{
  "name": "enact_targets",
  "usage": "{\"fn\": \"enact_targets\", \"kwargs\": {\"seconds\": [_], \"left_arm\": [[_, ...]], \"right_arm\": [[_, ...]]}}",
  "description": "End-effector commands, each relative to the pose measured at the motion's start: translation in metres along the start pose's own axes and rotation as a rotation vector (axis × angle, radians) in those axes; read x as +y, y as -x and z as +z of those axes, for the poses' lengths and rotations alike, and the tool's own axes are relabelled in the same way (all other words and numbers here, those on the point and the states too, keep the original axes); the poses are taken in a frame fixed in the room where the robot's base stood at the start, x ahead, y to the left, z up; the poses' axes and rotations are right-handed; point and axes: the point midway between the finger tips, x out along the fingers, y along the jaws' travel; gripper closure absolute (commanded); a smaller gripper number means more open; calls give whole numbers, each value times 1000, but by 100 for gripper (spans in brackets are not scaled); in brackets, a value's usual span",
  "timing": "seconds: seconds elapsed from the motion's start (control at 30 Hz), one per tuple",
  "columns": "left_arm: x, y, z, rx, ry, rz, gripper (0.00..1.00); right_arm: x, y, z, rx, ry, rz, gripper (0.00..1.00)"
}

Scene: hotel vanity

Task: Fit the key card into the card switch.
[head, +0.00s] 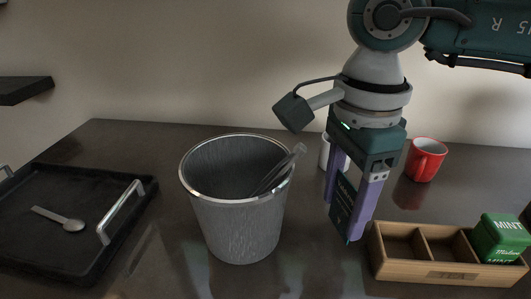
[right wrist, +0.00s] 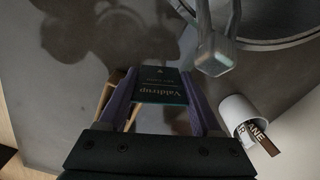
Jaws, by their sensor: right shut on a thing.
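My right gripper (head: 347,218) points down over the counter, between the ice bucket and the wooden box. It is shut on the key card (head: 343,206), a thin dark teal card held upright between the purple fingers. In the right wrist view, the card (right wrist: 160,88) shows pale lettering reading "Valdrup" and spans the gap between both fingers. I cannot tell how far its lower edge is above the counter. I do not see the card switch in either view. My left gripper is not in view.
A grey bucket (head: 238,222) with tongs (head: 282,168) stands left of the gripper. A wooden divided box (head: 425,268) with a green mint tin (head: 500,238) is at right. A red mug (head: 425,160) and white cup (head: 325,150) stand behind. A black tray (head: 75,255) with a spoon (head: 60,219) lies left.

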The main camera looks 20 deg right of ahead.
Motion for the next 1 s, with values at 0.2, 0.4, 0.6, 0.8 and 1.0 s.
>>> {"fn": "enact_targets", "kwargs": {"seconds": [0.2,0.4,0.6,0.8,1.0], "left_arm": [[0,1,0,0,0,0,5],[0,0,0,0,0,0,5],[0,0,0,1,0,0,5],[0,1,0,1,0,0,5],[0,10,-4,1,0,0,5]], "right_arm": [[-2,52,0,-1,2,-9,93],[-2,115,0,-1,1,-9,93],[0,160,0,-1,1,-6,93],[0,181,0,0,0,-2,93],[1,195,3,0,108,-3,93]]}}
